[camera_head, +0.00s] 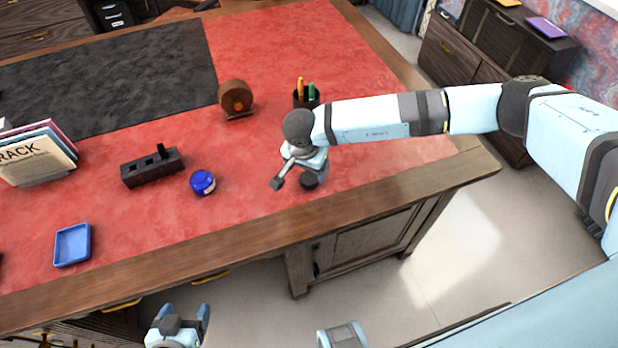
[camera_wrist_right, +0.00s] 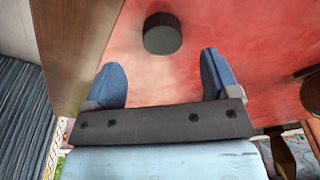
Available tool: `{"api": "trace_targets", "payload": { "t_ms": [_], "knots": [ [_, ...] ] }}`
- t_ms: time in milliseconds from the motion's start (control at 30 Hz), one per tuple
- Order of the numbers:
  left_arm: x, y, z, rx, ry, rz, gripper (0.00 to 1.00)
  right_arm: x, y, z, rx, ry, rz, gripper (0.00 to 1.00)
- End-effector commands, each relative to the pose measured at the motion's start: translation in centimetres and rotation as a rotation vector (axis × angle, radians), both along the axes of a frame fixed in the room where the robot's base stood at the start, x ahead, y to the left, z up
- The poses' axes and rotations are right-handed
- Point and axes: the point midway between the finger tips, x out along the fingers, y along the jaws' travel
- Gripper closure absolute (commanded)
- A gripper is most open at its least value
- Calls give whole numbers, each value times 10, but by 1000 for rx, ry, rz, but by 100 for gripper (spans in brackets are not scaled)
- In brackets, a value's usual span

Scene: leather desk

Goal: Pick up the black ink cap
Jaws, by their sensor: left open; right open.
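The black ink cap (camera_head: 309,183) is a short dark cylinder on the red desk top, near the front right edge. My right gripper (camera_head: 296,172) is low over the desk right by it, and partly overlaps it in the head view. In the right wrist view the cap (camera_wrist_right: 162,36) lies beyond the open fingertips (camera_wrist_right: 160,68), roughly centred between them, with nothing in the jaws. My left gripper (camera_head: 184,310) is open and empty in front of the desk, below its front edge in the picture.
A round blue jar (camera_head: 203,182) and a dark block holder (camera_head: 152,168) stand left of the cap. A blue tray (camera_head: 72,246), books (camera_head: 36,155), a brown round dispenser (camera_head: 236,98) and a pen cup (camera_head: 306,98) stand further off. The desk's wooden edge (camera_head: 400,199) is close to the cap.

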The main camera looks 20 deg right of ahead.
Motion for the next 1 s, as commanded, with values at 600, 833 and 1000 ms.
{"api": "trace_targets", "payload": {
  "t_ms": [600,833,1000],
  "knots": [
    [-2,1,3,9,2,-3,24,12,-8,-62,2,1,-2,19],
    [-2,2,2,9,1,-3,24,12,-9,-62,2,1,-1,21],
    [-2,2,4,9,-1,-3,24,12,-9,-62,2,1,-1,60]
  ]
}}
